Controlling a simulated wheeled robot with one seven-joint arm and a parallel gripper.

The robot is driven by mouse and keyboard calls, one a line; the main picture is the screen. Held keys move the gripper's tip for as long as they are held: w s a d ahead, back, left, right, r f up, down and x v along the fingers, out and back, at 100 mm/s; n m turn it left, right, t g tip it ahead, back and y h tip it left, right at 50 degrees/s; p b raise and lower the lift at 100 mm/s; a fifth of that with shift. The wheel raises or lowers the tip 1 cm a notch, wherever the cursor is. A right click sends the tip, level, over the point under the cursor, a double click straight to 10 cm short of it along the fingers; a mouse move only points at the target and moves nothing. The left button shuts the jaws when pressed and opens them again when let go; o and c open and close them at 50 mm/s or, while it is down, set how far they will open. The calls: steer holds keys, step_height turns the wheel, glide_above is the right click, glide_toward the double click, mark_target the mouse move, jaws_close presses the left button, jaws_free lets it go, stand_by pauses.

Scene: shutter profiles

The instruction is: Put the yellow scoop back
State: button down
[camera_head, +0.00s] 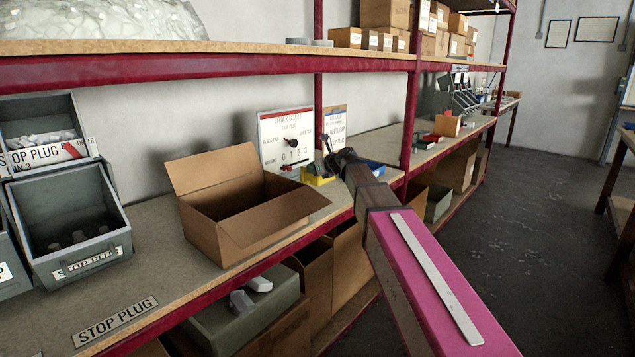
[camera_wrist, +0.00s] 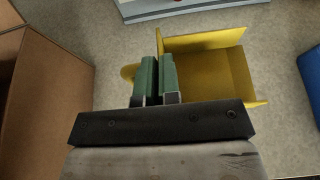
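The yellow scoop (camera_head: 318,180) is at the back of the workbench, right of the open cardboard box, below the counter panel. In the wrist view the scoop (camera_wrist: 212,72) has its tray to the right of my fingers, and a rounded yellow tab shows to their left. My gripper (camera_wrist: 158,78) has its two green fingers close together, one on each side of the scoop's near wall, with only a thin gap between them. In the head view my gripper (camera_head: 330,165) is at the scoop, partly hidden by my wrist. I cannot tell whether the scoop touches the bench.
The open cardboard box (camera_head: 235,205) stands left of the scoop. The counter panel (camera_head: 286,138) is behind it. A blue bin (camera_head: 374,167) is to the right, also in the wrist view (camera_wrist: 312,75). Grey stop plug bins (camera_head: 75,235) stand at the left. A red upright (camera_head: 411,110) is to the right.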

mark_target(321, 180)
steer(key=shift+w+d+f, duration=0.25)
steer(key=shift+d+f, duration=0.35)
steer(key=shift+d, duration=0.25)
steer(key=shift+f, duration=1.9)
steer(key=c, duration=1.3)
jaws_free()
steer(key=shift+f, duration=0.1)
steer(key=shift+c, duration=0.2)
